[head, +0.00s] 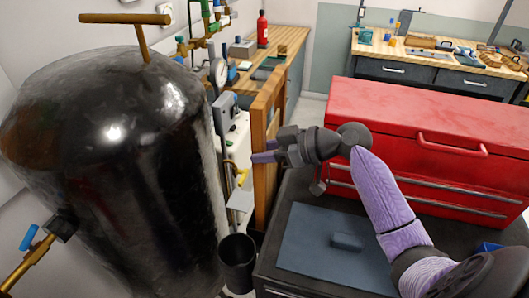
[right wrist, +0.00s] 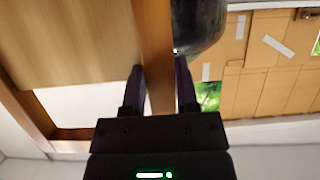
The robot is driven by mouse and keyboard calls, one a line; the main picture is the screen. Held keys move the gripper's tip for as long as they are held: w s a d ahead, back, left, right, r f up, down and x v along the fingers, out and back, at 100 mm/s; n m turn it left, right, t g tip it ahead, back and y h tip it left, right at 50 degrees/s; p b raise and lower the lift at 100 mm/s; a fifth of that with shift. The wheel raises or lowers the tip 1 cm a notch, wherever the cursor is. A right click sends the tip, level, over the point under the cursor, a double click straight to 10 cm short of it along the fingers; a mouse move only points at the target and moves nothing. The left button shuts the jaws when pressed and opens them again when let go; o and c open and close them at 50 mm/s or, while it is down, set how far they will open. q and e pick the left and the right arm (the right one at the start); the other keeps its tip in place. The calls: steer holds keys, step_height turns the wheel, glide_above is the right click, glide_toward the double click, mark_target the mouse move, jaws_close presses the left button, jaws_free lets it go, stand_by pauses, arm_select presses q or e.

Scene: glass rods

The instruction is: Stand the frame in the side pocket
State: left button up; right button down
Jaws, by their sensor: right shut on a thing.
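A wooden frame (head: 264,140) stands upright, seen nearly edge-on, between the black tank and the dark cart. My right gripper (head: 265,151) comes from the right and is shut on an upright bar of the frame. In the right wrist view the frame bar (right wrist: 155,55) passes between the two fingers of my gripper (right wrist: 159,85), one on each side. The frame's lower end is near the cart's left side; I cannot tell what it rests on. I cannot clearly make out the side pocket. My left gripper is not in view.
A large black tank (head: 120,160) fills the left. A black bin (head: 237,264) stands by the cart's left side. The cart holds a blue mat (head: 310,240) with a small block (head: 347,242). A red tool chest (head: 420,130) stands behind. A workbench (head: 425,52) is at the back.

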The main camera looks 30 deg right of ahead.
steer(key=shift+c, duration=1.8)
jaws_free()
steer(key=v, duration=1.2)
steer(key=shift+a, duration=0.1)
